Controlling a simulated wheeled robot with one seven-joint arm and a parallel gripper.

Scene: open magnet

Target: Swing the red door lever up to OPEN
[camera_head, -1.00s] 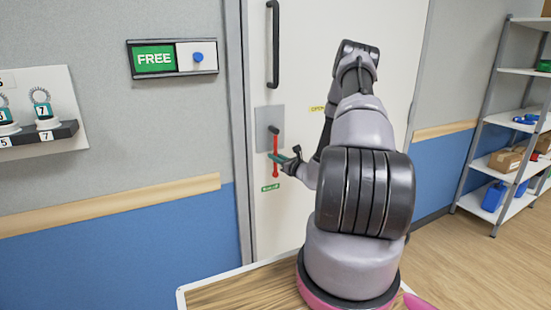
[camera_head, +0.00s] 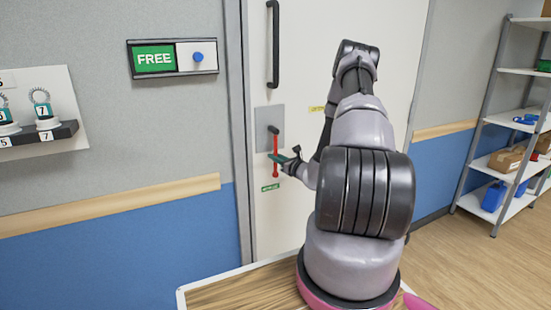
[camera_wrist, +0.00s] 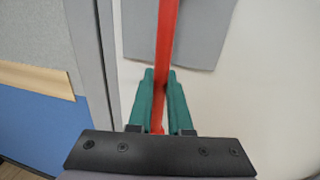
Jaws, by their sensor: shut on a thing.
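The red door lever (camera_head: 275,147) hangs straight down from its dark pivot on a grey plate (camera_head: 262,114) on the white door (camera_head: 330,60). My gripper (camera_head: 279,158) is at the lever, around its lower part. In the wrist view the red lever (camera_wrist: 166,45) runs down between the two green fingers of my gripper (camera_wrist: 160,100), which are shut on it. A small green label (camera_head: 270,188) is on the door below the lever. A yellow label (camera_head: 317,109) is to the right of the plate, partly hidden by my arm.
A black vertical door handle (camera_head: 273,45) is above the lever plate. A green FREE sign (camera_head: 155,59) with a blue knob is on the wall to the left. A shelf with keys (camera_head: 40,132) is further left. A storage rack (camera_head: 500,140) stands at the right.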

